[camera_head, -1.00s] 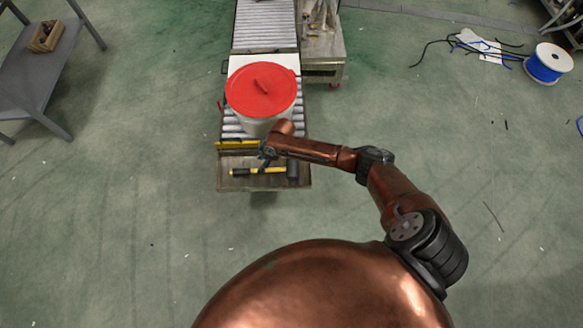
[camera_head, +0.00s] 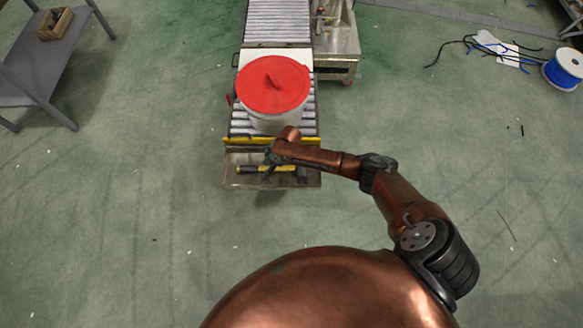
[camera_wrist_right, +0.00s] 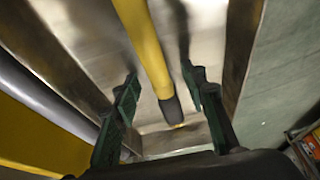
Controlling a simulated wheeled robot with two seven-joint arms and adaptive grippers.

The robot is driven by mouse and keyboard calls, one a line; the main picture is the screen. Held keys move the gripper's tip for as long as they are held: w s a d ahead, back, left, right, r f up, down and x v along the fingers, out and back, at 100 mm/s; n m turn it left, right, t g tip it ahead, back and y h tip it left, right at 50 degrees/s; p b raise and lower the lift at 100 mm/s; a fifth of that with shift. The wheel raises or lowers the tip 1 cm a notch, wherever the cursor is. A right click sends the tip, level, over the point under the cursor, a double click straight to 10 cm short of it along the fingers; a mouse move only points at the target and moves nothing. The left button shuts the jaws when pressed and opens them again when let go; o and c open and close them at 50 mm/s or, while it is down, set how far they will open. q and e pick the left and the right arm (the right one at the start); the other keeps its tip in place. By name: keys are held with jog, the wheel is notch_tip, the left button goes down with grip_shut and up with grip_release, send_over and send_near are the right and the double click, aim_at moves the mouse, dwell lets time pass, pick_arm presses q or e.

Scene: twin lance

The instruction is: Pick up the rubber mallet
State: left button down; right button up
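The rubber mallet has a yellow handle (camera_head: 285,169) and a dark head (camera_head: 302,173). It lies in a shallow metal tray (camera_head: 240,183) at the near end of the roller conveyor. In the right wrist view the yellow handle (camera_wrist_right: 148,45) runs down to a black end between my fingers. My right gripper (camera_head: 272,158) is over the handle and partly covers it. In its wrist view the right gripper (camera_wrist_right: 165,95) is open, one green-black finger on each side of the handle, with visible gaps. My left gripper is not in view.
A white bucket with a red lid (camera_head: 272,86) stands on the conveyor just behind the tray. A yellow bar (camera_head: 240,140) crosses the conveyor's near end. A grey table (camera_head: 45,70) stands at left, and a cable spool (camera_head: 565,68) at far right. The floor around the tray is clear.

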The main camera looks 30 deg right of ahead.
grip_shut()
dwell(0.4)
